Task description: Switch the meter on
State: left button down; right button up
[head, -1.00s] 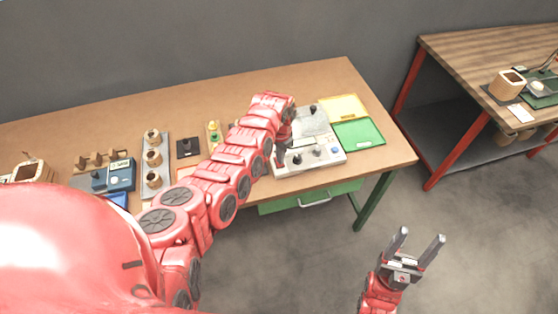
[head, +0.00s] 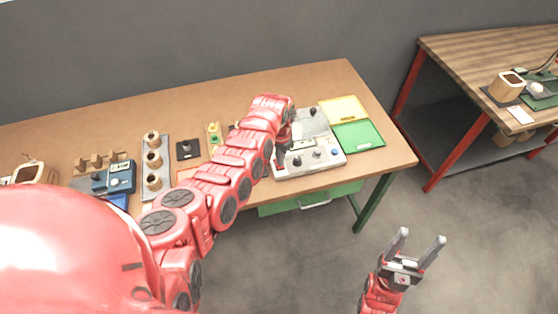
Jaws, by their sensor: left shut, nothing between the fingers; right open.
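A light grey bench instrument (head: 325,164) with dark knobs, a blue button and a raised panel sits near the right end of the brown table; it looks like the meter. My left gripper (head: 281,160) is shut and empty, pointing down at the left part of the instrument. My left arm hides some of that side, and I cannot tell whether the fingertips touch it. Which control is the switch, and its state, are too small to tell. My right gripper (head: 421,238) is open and empty, out over the floor in front of the table.
Yellow (head: 343,110) and green (head: 358,136) trays lie right of the instrument. Left of my arm are a black block (head: 188,149), a rack of coils (head: 153,160) and a blue handheld device (head: 121,177). A second bench (head: 470,55) stands at right.

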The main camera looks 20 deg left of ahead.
pick_arm(q)
notch_tip(320, 180, up, 3)
jog(key=shift+p, duration=0.9)
jog(key=shift+r+p, duration=1)
jog(key=shift+r, duration=0.45)
jog(key=shift+f, duration=0.1)
